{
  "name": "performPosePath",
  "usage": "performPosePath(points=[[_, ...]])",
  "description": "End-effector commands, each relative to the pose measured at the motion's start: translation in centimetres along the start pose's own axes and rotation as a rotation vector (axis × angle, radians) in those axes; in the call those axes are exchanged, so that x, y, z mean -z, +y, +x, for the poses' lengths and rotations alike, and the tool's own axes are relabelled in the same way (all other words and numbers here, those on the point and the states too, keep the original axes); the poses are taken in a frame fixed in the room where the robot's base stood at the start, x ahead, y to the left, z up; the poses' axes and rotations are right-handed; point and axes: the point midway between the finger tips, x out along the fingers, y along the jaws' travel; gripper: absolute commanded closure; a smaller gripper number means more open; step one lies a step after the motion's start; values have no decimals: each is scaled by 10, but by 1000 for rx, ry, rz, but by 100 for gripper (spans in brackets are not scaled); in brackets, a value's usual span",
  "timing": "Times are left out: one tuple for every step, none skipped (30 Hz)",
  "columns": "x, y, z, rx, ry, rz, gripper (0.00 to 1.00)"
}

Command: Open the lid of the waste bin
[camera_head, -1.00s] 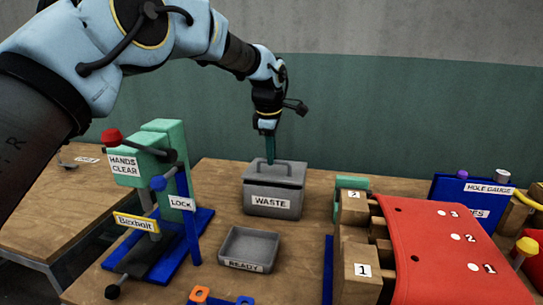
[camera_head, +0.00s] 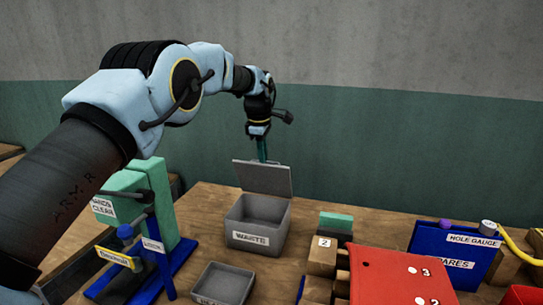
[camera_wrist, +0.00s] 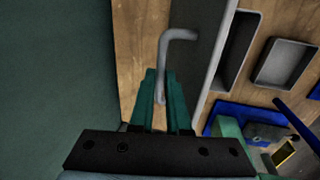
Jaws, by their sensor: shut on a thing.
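The grey waste bin (camera_head: 256,238), labelled WASTE, stands on the wooden table. Its lid (camera_head: 262,178) is raised at the back, close to upright, and the bin's inside shows. My gripper (camera_head: 262,156) is above and behind the lid, with its teal fingers pointing down. In the wrist view my gripper (camera_wrist: 160,88) is shut on the lid's grey handle (camera_wrist: 176,38), whose bar runs between the fingers. The lid (camera_wrist: 205,60) also shows there, to the right of the handle.
A grey READY tray (camera_head: 222,284) sits in front of the bin. A green and blue press (camera_head: 150,215) stands to the left. A wall is behind.

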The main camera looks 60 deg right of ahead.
Motion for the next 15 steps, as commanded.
performPosePath(points=[[2, 2, 5, 9, 0, -1, 100], [2, 4, 6, 9, -1, -1, 100], [2, 7, 6, 8, -1, -1, 100], [2, 8, 7, 9, -1, -1, 100], [3, 10, 8, 9, -1, -1, 100], [3, 12, 8, 9, -1, -1, 100], [3, 13, 9, 9, -1, -1, 100], [3, 14, 9, 9, -1, -1, 100], [3, 16, 10, 10, -1, -1, 100], [3, 18, 10, 9, -1, 0, 100], [3, 19, 11, 9, 0, 0, 100], [3, 20, 11, 9, 0, 0, 100], [3, 21, 11, 10, 0, 0, 100], [3, 22, 12, 9, 0, 0, 100], [3, 23, 12, 9, 0, 0, 100]])
